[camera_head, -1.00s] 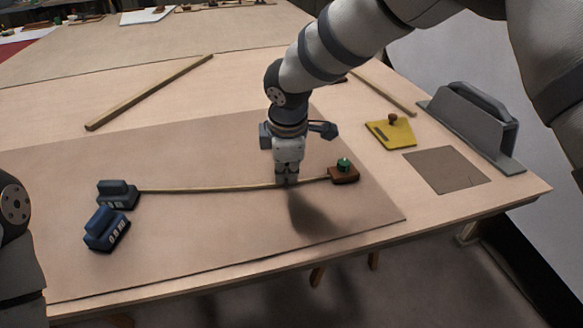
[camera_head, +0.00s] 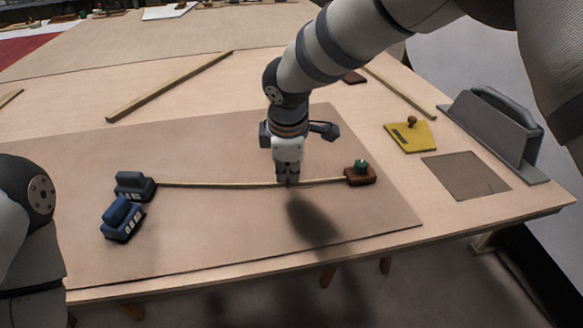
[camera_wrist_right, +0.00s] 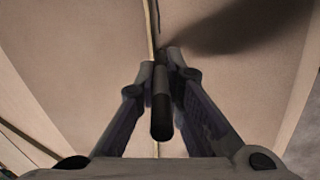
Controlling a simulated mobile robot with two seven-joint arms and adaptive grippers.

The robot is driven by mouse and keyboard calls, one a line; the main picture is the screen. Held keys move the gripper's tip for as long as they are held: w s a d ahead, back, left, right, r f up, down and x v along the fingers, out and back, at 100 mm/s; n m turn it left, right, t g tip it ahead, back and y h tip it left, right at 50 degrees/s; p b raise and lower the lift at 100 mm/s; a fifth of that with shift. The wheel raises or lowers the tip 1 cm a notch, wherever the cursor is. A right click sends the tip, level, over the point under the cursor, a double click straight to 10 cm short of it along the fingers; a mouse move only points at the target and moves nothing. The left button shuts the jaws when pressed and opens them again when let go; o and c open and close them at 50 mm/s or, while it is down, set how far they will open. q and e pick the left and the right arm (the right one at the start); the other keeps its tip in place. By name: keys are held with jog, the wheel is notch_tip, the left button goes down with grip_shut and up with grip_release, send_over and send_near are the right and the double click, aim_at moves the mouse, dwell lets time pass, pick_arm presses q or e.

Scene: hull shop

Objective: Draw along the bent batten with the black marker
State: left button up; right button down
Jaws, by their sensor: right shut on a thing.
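The thin pale batten (camera_head: 222,185) lies in a slight bend across the brown sheet (camera_head: 200,240). Its left end meets a dark blue weight (camera_head: 134,186), its right end a brown block with a green knob (camera_head: 360,174). My right gripper (camera_head: 288,181) points down at the batten, right of its middle. In the right wrist view its fingers (camera_wrist_right: 161,85) are shut on the black marker (camera_wrist_right: 161,117), beside the batten (camera_wrist_right: 151,30). The marker tip is hidden, so I cannot tell whether it touches the sheet. No drawn line can be made out. My left gripper is out of view.
A second blue weight (camera_head: 123,219) sits in front of the first. A yellow plate with a knob (camera_head: 410,137), a brown square (camera_head: 465,176) and a grey handled tool (camera_head: 495,125) lie at the right. A loose wooden strip (camera_head: 170,86) lies behind the sheet.

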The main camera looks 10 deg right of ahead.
jog(key=shift+w+a, duration=0.15)
jog(key=shift+a, duration=1.8)
jog(key=shift+w+a+b, duration=0.15)
jog(key=shift+a+b, duration=0.35)
jog(key=shift+a, duration=0.85)
jog(key=shift+w+a+f, duration=0.1)
jog(key=shift+a, duration=0.35)
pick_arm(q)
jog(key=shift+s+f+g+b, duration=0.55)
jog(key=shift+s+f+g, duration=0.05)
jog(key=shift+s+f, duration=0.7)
pick_arm(e)
jog(key=shift+w+a, duration=0.15)
jog(key=shift+a, duration=0.6)
jog(key=shift+w+a, duration=0.1)
jog(key=shift+a, duration=0.65)
jog(key=shift+a, duration=0.35)
jog(key=shift+w+a+b, duration=0.1)
jog(key=shift+a+b, duration=0.3)
jog(key=shift+a, duration=0.55)
jog(key=shift+a+f+b, duration=0.1)
jog(key=shift+a+b, duration=0.3)
jog(key=shift+a, duration=0.15)
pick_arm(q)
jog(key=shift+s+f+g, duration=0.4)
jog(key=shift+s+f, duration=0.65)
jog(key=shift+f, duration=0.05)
pick_arm(e)
jog(key=shift+a, duration=0.3)
